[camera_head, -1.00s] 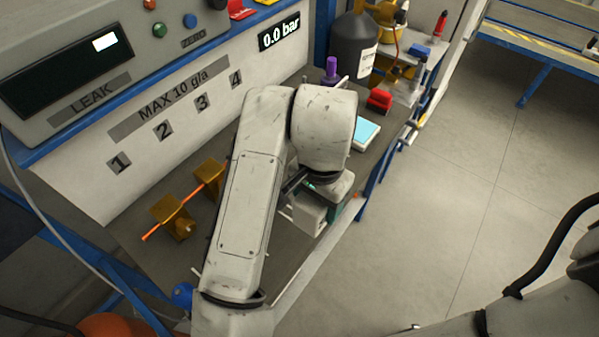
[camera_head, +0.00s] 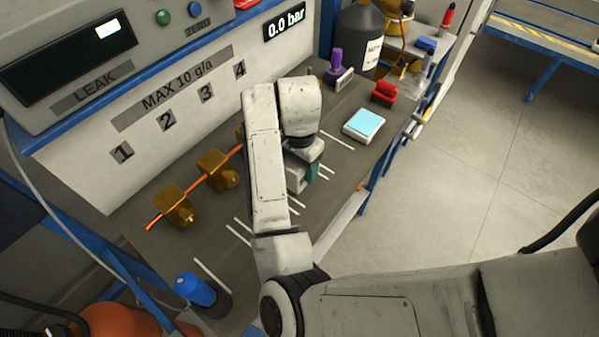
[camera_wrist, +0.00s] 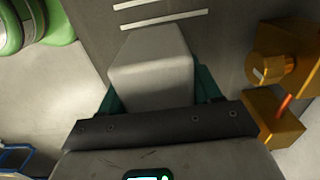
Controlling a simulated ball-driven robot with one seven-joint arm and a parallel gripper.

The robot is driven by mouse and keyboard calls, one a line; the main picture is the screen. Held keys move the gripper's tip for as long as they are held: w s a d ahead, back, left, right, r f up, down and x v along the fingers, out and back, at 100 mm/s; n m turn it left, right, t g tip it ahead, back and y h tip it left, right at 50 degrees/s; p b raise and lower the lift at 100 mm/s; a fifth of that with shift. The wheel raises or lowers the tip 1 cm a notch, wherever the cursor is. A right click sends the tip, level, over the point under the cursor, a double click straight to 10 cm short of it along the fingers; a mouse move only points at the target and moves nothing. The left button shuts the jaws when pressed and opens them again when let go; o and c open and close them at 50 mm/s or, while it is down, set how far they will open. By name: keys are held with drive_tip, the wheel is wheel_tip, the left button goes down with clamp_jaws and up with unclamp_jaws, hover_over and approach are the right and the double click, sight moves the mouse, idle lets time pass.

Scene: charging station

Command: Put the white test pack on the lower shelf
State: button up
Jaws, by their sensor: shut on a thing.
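The white test pack (camera_wrist: 151,62) is a pale block with rounded edges, held between the teal fingers of my gripper (camera_wrist: 155,88) in the wrist view. In the head view my gripper (camera_head: 304,175) is over the grey bench top, right of the brass blocks, and the pack (camera_head: 295,181) shows only in part below my wrist. I cannot tell whether the pack touches the bench. A pale surface (camera_head: 343,216) shows below the bench's front edge; I cannot tell whether it is the lower shelf.
Brass blocks (camera_head: 216,170) on an orange rod stand left of my arm. A blue-capped container (camera_head: 194,289) is at the near left. A scale with a light-blue top (camera_head: 363,124), a red item (camera_head: 384,92) and a purple-topped item (camera_head: 335,62) stand farther right. White lines mark the bench.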

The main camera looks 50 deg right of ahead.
drive_tip(key=shift+w+d+f+p, duration=0.1)
drive_tip(key=shift+f+p, duration=0.35)
drive_tip(key=shift+f, duration=1.2)
drive_tip(key=shift+f, duration=0.15)
drive_tip(key=o, duration=1.5)
